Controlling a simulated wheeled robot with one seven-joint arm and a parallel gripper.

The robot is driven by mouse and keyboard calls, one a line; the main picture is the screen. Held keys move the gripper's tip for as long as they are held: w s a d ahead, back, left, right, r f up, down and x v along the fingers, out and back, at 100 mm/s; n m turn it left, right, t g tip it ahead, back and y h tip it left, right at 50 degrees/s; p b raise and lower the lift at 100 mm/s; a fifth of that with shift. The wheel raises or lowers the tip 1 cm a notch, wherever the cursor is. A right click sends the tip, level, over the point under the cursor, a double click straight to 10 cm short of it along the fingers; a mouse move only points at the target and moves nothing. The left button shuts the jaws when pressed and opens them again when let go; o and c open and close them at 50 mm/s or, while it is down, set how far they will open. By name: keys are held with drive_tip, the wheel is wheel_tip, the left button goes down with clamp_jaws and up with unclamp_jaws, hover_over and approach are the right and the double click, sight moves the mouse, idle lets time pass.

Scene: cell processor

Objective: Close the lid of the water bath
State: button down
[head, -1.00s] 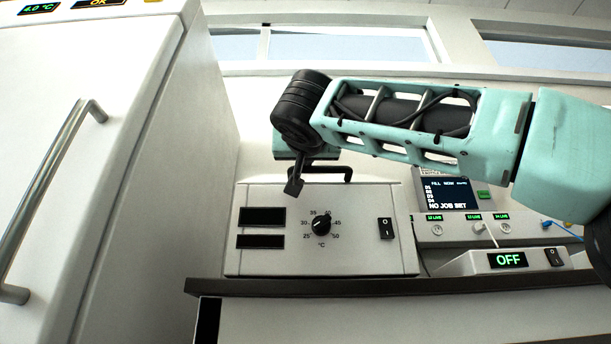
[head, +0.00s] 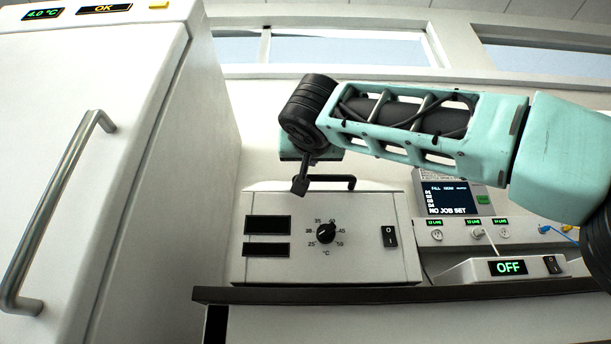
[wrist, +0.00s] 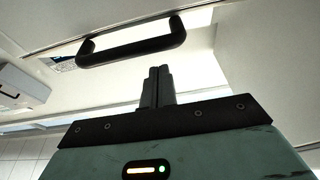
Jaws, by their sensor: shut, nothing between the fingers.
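The water bath (head: 350,262) is a pale box on the bench, with a dial, two dark displays and a switch on its front. Its black lid handle (head: 345,180) shows just above the top front edge. The handle also shows in the wrist view (wrist: 130,48), on a pale panel. I cannot tell the lid's angle, as its surface is mostly out of sight. My gripper (head: 299,188) is at the top front edge of the bath, left of the handle in the head view. In the wrist view its shut fingers (wrist: 158,70) are empty, with the handle ahead of them, apparently apart.
A tall white fridge (head: 90,150) with a long bar handle stands close on the left. A control unit (head: 455,205) with a screen and cables, and a low box reading OFF (head: 508,267), sit right of the bath. The dark bench edge (head: 400,293) runs below.

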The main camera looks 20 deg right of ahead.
drive_tip(key=v, duration=1)
drive_tip(key=w+a+f+n+g+y+p, duration=0.2)
drive_tip(key=w+a+f+n, duration=0.1)
drive_tip(key=f, duration=0.3)
drive_tip(key=w+a+f+n+g+y+p, duration=0.2)
drive_tip(key=f+n+p, duration=0.1)
drive_tip(key=f, duration=0.4)
wheel_tip(320, 180, down, 17)
drive_tip(key=s+a+n+g+y+p, duration=0.2)
drive_tip(key=n+g+p, duration=0.2)
drive_tip(key=g+p, duration=0.15)
drive_tip(key=s+d+f+n+g+y+p, duration=0.1)
drive_tip(key=s+d+f+g+p, duration=0.2)
drive_tip(key=s+f+g+p, duration=0.45)
drive_tip(key=s+d+f+g+p, duration=0.2)
drive_tip(key=s+d+f+g, duration=0.15)
drive_tip(key=s+f, duration=0.8)
wheel_tip(320, 180, up, 38)
drive_tip(key=p, duration=3.6)
drive_tip(key=shift+s+a, duration=0.2)
drive_tip(key=shift+a, duration=0.25)
